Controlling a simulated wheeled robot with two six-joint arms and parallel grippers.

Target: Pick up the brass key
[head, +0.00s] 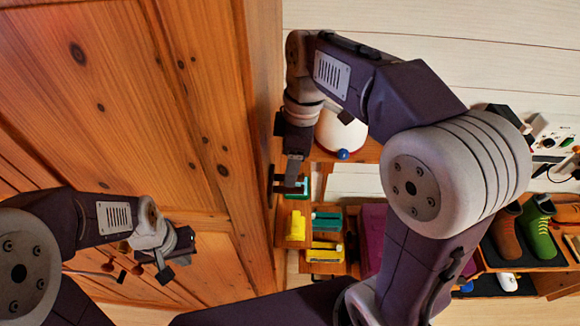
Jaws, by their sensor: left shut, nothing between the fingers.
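I cannot make out the brass key in the head view. My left gripper (165,267) is at the lower left, in front of the wooden panelled front. It is shut with nothing in it. My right gripper (290,184) is near the centre, over the small wooden shelf unit (324,267) and close to the panel's edge. Its fingers are dark and small, and I cannot tell whether they are open or shut. My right arm hides part of the shelf and the wall behind it.
A large knotty wooden front (110,110) fills the left. A yellow item (297,226) and a teal item (326,221) sit on the shelf unit. A white rounded object (338,136) stands behind. Brown shoes (505,234) and green shoes (537,230) stand on a rack at right.

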